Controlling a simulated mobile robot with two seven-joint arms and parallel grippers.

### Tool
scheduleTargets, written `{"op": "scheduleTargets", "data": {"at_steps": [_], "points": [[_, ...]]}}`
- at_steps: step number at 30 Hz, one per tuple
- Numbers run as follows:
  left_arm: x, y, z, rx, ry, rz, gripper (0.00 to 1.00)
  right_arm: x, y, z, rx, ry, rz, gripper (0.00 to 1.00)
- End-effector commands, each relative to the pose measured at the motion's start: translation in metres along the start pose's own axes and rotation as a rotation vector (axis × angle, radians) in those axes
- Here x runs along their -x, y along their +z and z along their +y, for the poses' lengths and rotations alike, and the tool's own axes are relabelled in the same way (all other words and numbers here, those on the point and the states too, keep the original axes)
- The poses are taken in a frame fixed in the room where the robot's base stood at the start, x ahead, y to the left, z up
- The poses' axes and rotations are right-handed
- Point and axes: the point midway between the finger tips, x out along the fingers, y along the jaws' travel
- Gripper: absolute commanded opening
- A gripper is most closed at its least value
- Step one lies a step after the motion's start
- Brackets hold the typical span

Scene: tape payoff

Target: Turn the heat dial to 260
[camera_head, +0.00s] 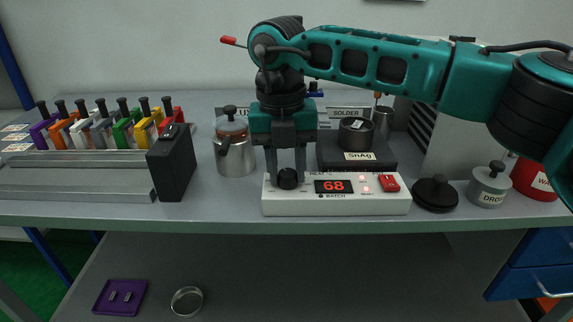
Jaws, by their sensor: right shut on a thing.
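The white heat control box (338,203) stands near the front edge of the bench in the head view. Its red display (333,186) reads 68. The black heat dial (288,179) is on the left part of the box. My right gripper (287,172) reaches down from above and is shut on the dial, one finger on each side of it. Any marks around the dial are hidden or too small to read. My left gripper is not in view.
A black block (172,163) and a metal kettle (235,150) stand left of the box. Behind it is a black hot plate with a pot labelled SnAg (356,133). A black lid (435,193) and a grey DROSS pot (488,185) stand to the right.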

Motion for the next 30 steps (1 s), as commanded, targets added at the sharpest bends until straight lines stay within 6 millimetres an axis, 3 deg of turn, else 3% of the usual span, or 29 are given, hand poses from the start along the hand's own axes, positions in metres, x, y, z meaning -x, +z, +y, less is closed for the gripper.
{"op": "scheduleTargets", "data": {"at_steps": [10,11,18,26,30], "points": [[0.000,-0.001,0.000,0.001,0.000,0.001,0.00,-0.001,0.000,0.000,-0.002,-0.001,0.002,0.04],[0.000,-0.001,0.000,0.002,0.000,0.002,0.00,-0.001,0.000,0.000,-0.002,-0.001,0.002,0.36],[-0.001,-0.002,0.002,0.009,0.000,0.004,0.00,0.000,0.000,0.000,-0.002,-0.001,0.001,0.59],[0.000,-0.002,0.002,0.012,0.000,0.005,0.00,0.001,0.000,0.000,-0.002,0.000,0.000,0.60],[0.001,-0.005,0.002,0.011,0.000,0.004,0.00,0.013,0.000,0.000,-0.002,0.001,-0.001,0.60]]}}
